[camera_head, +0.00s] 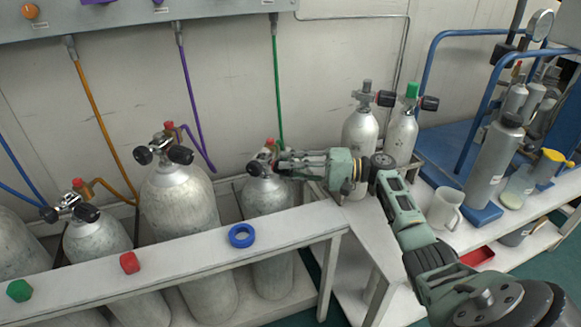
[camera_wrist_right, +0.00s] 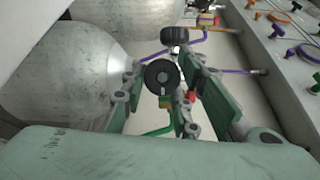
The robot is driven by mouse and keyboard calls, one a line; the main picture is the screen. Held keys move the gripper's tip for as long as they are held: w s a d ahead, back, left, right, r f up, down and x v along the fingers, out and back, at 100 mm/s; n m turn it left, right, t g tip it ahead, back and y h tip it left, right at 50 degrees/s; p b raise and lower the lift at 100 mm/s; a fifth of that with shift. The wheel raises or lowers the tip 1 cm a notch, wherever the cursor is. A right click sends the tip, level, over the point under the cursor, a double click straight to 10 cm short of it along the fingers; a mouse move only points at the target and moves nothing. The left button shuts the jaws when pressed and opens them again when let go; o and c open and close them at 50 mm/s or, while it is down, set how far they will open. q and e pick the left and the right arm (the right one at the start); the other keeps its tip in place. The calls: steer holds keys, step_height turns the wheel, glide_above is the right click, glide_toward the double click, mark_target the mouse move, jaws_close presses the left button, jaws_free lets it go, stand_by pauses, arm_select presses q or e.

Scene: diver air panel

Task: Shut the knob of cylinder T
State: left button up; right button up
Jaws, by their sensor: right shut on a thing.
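My right gripper (camera_head: 280,161) reaches in from the right to the valve at the top of a grey cylinder (camera_head: 268,196) behind the white rail. The green hose (camera_head: 276,90) comes down to this valve. In the right wrist view a round black knob (camera_wrist_right: 161,76) lies between the fingers of my right gripper (camera_wrist_right: 160,90), which is shut on it. The fingers hide part of the valve in the head view. I cannot read a letter T on any cylinder. My left gripper is not in view.
Other cylinders (camera_head: 180,200) stand to the left, with orange, purple and blue hoses. The white rail (camera_head: 190,257) in front carries a green cap, a red cap and a blue ring (camera_head: 241,236). Two cylinders stand behind my right arm. A white mug (camera_head: 445,208) is to its right.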

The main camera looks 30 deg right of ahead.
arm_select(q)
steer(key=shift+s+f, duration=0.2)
arm_select(e)
steer(key=shift+s+a+f+m, duration=0.1)
steer(key=shift+f+m, duration=0.3)
steer(key=shift+m, duration=0.1)
steer(key=o, duration=1)
steer(key=shift+o, duration=0.2)
steer(key=shift+r, duration=0.15)
